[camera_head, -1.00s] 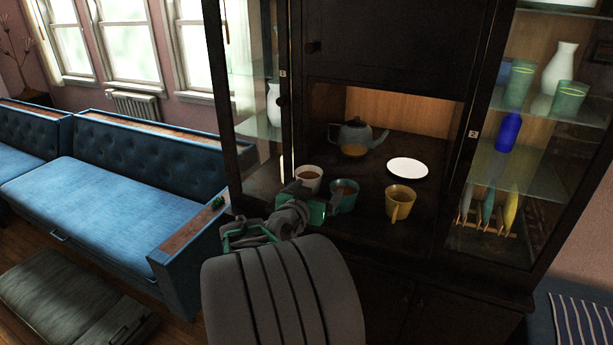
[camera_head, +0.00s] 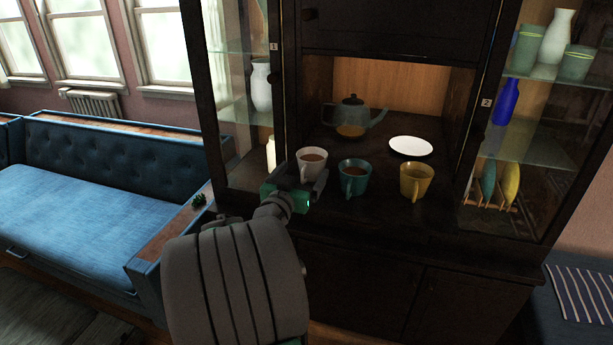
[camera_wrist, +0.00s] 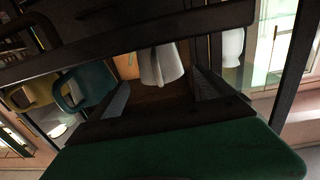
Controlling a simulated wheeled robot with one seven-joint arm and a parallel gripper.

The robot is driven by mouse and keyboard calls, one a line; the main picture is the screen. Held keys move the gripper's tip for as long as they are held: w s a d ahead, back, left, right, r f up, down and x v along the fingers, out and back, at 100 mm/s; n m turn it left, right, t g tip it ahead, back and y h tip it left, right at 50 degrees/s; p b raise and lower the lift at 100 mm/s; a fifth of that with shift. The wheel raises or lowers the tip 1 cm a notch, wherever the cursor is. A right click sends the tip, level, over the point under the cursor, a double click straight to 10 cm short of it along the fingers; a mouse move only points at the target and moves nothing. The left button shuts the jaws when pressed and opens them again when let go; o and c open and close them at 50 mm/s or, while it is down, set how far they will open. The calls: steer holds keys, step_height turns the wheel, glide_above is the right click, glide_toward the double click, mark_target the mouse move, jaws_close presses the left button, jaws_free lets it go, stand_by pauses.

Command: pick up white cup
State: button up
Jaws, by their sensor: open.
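The white cup (camera_head: 312,158) stands upright on the dark cabinet shelf, with brown contents showing inside. My gripper (camera_head: 306,178) is open in front of it, and its fingers point into the cabinet. In the wrist view the white cup (camera_wrist: 161,66) shows between and beyond the two fingers of my gripper (camera_wrist: 160,98). No finger is seen closed on it. My gripper hides part of the cup's lower side in the head view.
A teal cup (camera_head: 354,178) stands close to the right of the white cup, and a yellow cup (camera_head: 415,181) is further right. A teapot (camera_head: 351,116) and a white plate (camera_head: 411,146) are behind. Glass-fronted side sections flank the niche.

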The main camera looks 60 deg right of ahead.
mark_target(316, 150)
steer(key=d+p, duration=0.1)
steer(key=d, duration=0.1)
steer(key=d+p, duration=0.1)
steer(key=d, duration=0.2)
steer(key=w+d+p, duration=0.1)
steer(key=d, duration=0.1)
steer(key=shift+d+r, duration=0.25)
steer(key=shift+a, duration=0.1)
steer(key=shift+c, duration=0.4)
steer(key=shift+r, duration=0.1)
steer(key=c, duration=1.7)
